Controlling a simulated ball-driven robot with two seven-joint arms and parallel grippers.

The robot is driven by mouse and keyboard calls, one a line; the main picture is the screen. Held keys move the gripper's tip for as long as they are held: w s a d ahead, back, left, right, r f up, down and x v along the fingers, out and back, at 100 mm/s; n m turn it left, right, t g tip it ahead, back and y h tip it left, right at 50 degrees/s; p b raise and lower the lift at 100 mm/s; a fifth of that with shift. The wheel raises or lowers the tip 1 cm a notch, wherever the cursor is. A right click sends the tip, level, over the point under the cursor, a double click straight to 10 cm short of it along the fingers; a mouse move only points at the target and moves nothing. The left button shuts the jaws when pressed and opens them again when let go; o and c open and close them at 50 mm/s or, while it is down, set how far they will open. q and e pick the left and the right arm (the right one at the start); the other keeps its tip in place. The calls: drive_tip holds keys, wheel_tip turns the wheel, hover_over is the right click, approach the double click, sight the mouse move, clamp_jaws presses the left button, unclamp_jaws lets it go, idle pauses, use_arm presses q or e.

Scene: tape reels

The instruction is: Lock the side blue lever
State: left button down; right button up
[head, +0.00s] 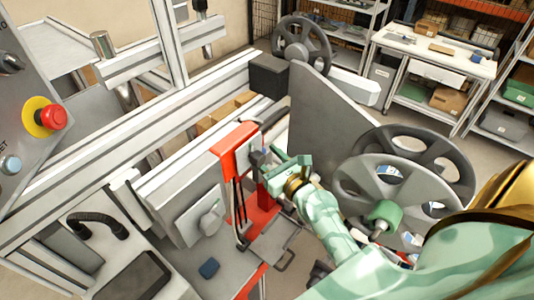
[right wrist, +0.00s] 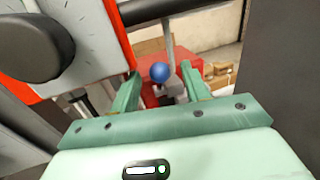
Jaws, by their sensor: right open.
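The blue ball knob of the lever (right wrist: 160,72) shows in the right wrist view, on a thin grey rod. My right gripper (right wrist: 160,84) is open, with one green finger on each side of the knob in the picture. I see no finger touching it, and I cannot tell whether the knob is between the fingertips or just beyond them. In the head view my right gripper (head: 273,170) is beside the red and white side of the machine (head: 236,139). I cannot make out the knob clearly there. My left gripper is out of view.
Large grey reels (head: 385,190) stand to the right, close to my right arm. A grey plate (head: 315,115) rises behind the gripper. A dark rounded handle (right wrist: 35,47) and a black bar (right wrist: 165,10) are near the gripper. A red emergency button (head: 54,118) is at left.

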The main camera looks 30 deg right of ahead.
drive_tip(key=shift+w, duration=0.1)
drive_tip(key=shift+a, duration=0.1)
drive_tip(key=c, duration=0.9)
clamp_jaws()
drive_tip(key=shift+s+d+f+b, duration=0.15)
drive_tip(key=shift+s+f+b, duration=0.25)
drive_tip(key=shift+f+b, duration=0.35)
drive_tip(key=shift+s+d+f+b, duration=0.1)
drive_tip(key=shift+s+f+b, duration=0.3)
drive_tip(key=shift+f+b, duration=0.35)
drive_tip(key=shift+s+d+f+b, duration=0.15)
drive_tip(key=shift+s+f+b, duration=0.25)
drive_tip(key=shift+f+b, duration=0.35)
drive_tip(key=shift+s+d+f+b, duration=0.1)
drive_tip(key=shift+s+f+b, duration=0.1)
drive_tip(key=shift+f+b, duration=0.55)
drive_tip(key=shift+s+f+b, duration=0.15)
drive_tip(key=shift+f+b, duration=0.3)
drive_tip(key=shift+b, duration=0.55)
